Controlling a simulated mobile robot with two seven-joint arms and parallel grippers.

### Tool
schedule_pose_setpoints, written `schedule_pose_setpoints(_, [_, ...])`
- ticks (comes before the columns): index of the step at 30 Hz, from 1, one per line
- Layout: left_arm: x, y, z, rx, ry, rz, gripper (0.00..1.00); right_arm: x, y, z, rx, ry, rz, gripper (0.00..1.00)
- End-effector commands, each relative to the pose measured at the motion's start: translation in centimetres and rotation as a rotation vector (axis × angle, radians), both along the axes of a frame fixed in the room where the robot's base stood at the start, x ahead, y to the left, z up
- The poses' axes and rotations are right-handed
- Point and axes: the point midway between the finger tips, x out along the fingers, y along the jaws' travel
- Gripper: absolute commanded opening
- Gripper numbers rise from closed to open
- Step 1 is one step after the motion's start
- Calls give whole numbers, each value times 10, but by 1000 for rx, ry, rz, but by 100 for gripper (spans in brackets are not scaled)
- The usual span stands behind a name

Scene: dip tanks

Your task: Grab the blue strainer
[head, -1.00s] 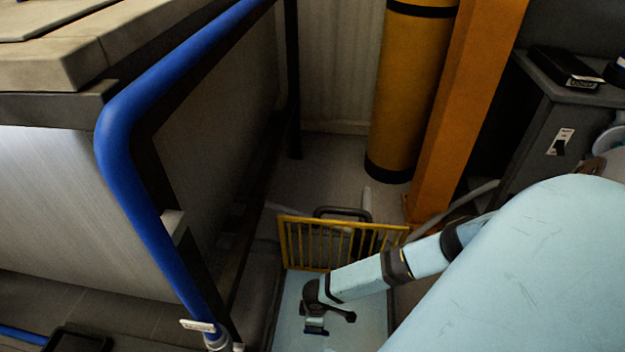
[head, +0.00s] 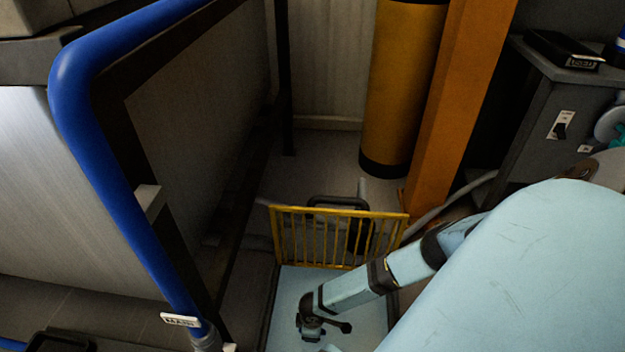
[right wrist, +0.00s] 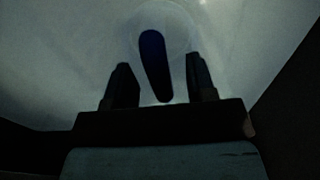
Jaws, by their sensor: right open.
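In the right wrist view, a dark blue elongated handle (right wrist: 153,50), apparently the strainer's, lies between the two black fingers of my right gripper (right wrist: 159,64). The fingers are apart, with a gap on both sides of the handle. A faint pale round shape surrounds the handle's upper end; I cannot tell whether it is the strainer's bowl. In the head view my light blue right arm comes in from the right and ends low in the middle. No strainer can be made out there. My left gripper is not in view.
A thick blue pipe (head: 110,180) bends down along the left. A yellow barred rack (head: 335,238) stands behind the arm's end. A yellow cylinder (head: 400,90) and an orange post (head: 460,110) stand behind. A grey cabinet (head: 535,125) is at the right.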

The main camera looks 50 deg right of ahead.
Motion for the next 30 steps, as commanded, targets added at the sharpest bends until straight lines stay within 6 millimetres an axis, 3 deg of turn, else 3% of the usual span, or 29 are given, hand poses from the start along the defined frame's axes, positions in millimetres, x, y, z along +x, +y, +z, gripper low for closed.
schedule_pose_setpoints(2, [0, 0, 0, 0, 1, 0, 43, 0, 0, 1, 0, 0, 0, 50])
schedule_pose_setpoints(6, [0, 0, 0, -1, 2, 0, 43, 0, 0, 1, 0, 0, 0, 18])
schedule_pose_setpoints(9, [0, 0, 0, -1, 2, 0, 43, 0, 0, 1, 0, 0, 0, 0])
schedule_pose_setpoints(22, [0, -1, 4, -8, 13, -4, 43, 0, 0, 9, 0, 0, 0, 0])
schedule_pose_setpoints(26, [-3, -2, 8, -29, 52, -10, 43, 0, -1, 26, -1, 1, 0, 0])
schedule_pose_setpoints(30, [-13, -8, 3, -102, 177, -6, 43, -1, 0, 56, 1, 1, 0, 0])
